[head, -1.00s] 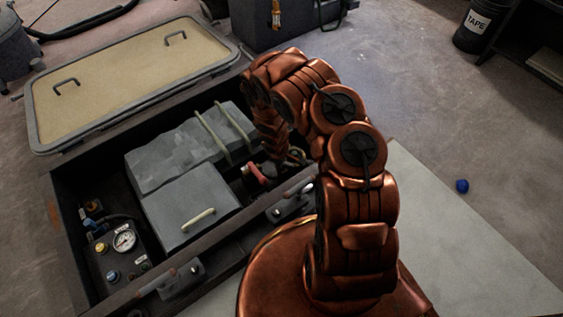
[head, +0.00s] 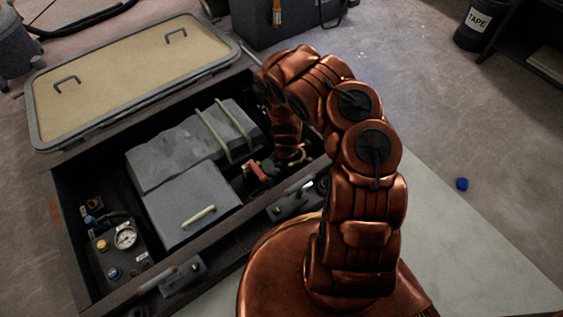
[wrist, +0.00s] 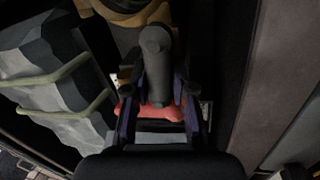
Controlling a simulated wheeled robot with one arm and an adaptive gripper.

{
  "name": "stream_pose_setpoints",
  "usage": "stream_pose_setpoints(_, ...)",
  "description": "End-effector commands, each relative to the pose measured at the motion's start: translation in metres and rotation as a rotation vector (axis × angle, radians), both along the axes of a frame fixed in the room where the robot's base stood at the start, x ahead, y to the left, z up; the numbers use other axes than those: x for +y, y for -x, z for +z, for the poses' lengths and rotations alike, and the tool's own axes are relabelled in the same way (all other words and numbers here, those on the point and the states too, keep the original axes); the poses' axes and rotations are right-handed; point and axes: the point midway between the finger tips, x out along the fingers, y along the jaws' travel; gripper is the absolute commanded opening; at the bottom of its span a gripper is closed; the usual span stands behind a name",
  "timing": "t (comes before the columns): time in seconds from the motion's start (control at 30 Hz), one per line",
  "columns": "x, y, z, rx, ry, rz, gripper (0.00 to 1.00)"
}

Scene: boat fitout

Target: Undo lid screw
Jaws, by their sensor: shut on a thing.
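My gripper (wrist: 159,106) is down inside the right part of an open dark bay, its two fingers either side of a dark grey cylinder (wrist: 156,62) with a rounded end. It is shut on this cylinder, which I cannot name for certain. A red part (wrist: 150,113) shows between the fingers just below the cylinder; it is also beside my gripper in the head view (head: 257,171). A grey box (head: 188,205) with a pale handle stands in the bay, left of my gripper. I cannot make out a lid screw; my arm hides part of that area.
A tan hatch panel (head: 120,85) with two handles lies behind the bay. Two pale straps (head: 213,135) cross the grey casing beside my gripper. A gauge panel (head: 125,238) is at the bay's left end. The dark bay wall (wrist: 247,85) runs close right of my gripper.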

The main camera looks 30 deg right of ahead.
Motion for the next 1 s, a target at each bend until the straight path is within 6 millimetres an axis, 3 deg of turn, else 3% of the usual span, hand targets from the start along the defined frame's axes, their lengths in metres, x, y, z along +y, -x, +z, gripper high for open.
stream_pose_setpoints(0.4,-0.0018,0.0011,0.0004,-0.002,0.001,0.165,0.00)
stream_pose_setpoints(0.9,-0.0015,0.0011,0.0005,-0.002,0.001,0.186,0.00)
stream_pose_setpoints(0.93,-0.0015,0.0011,0.0005,-0.002,0.001,0.186,0.26)
stream_pose_setpoints(1.0,-0.0013,0.0012,0.0004,-0.001,0.001,0.186,0.33)
